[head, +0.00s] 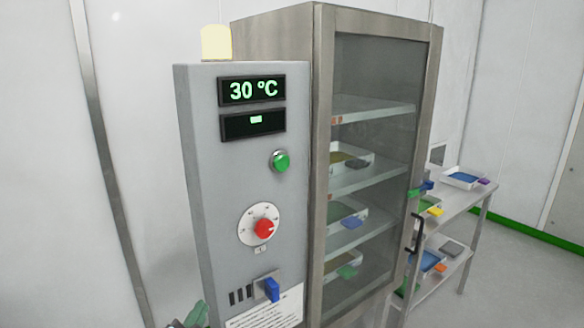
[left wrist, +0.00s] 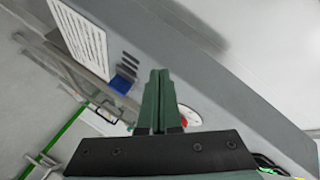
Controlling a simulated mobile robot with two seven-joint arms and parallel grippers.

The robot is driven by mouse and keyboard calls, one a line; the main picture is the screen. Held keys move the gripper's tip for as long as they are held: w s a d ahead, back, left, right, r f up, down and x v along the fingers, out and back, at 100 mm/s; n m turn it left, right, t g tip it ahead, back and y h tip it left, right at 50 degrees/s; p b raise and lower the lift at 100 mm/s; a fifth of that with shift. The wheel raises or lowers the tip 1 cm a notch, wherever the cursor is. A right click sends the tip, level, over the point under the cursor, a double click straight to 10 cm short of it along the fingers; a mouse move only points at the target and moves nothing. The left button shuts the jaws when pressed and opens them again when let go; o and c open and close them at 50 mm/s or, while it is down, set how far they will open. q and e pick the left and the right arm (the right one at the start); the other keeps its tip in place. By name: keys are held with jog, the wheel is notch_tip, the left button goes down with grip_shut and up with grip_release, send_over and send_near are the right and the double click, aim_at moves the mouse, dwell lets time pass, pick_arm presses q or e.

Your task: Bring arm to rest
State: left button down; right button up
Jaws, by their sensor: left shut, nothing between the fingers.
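My left gripper (head: 190,318) shows only in part at the bottom edge of the head view, in front of the lower left of the grey control panel (head: 215,180). In the left wrist view its green fingers (left wrist: 154,102) are together, with nothing between them. The panel fills much of that view, with the blue switch (left wrist: 121,84) to the left of the fingers and the red knob (left wrist: 184,121) partly hidden behind them. My right gripper is in neither view.
The panel has a 30 °C display (head: 252,90), a green button (head: 281,161) and a yellow lamp (head: 216,42) on top. Beside it a glass-door cabinet (head: 323,120) holds trays on shelves. A metal side table (head: 462,204) with trays stands at the right.

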pick_arm(q)
jog(key=s+a+f+n+g+h, duration=0.1)
jog(key=s+a+f+g, duration=0.1)
jog(key=s+f, duration=0.5)
jog(key=s+a+f+g, duration=0.2)
jog(key=f, duration=0.9)
jog(key=s+a+f+n+g, duration=0.1)
jog(key=s+a+f, duration=0.3)
jog(key=s+f, duration=0.3)
jog(key=s+a+f+n+g, duration=0.1)
jog(key=s+a+f+g, duration=0.15)
jog(key=s+f, duration=0.45)
jog(key=d+r+n+t+h, duration=0.1)
jog(key=d+n, duration=0.4)
jog(key=d, duration=0.6)
notch_tip(320, 180, up, 2)
jog(key=shift+s+d+r+t+h, duration=0.2)
jog(key=shift+s+t+h, duration=0.1)
jog(key=shift+s+t, duration=0.15)
dwell(2.0)
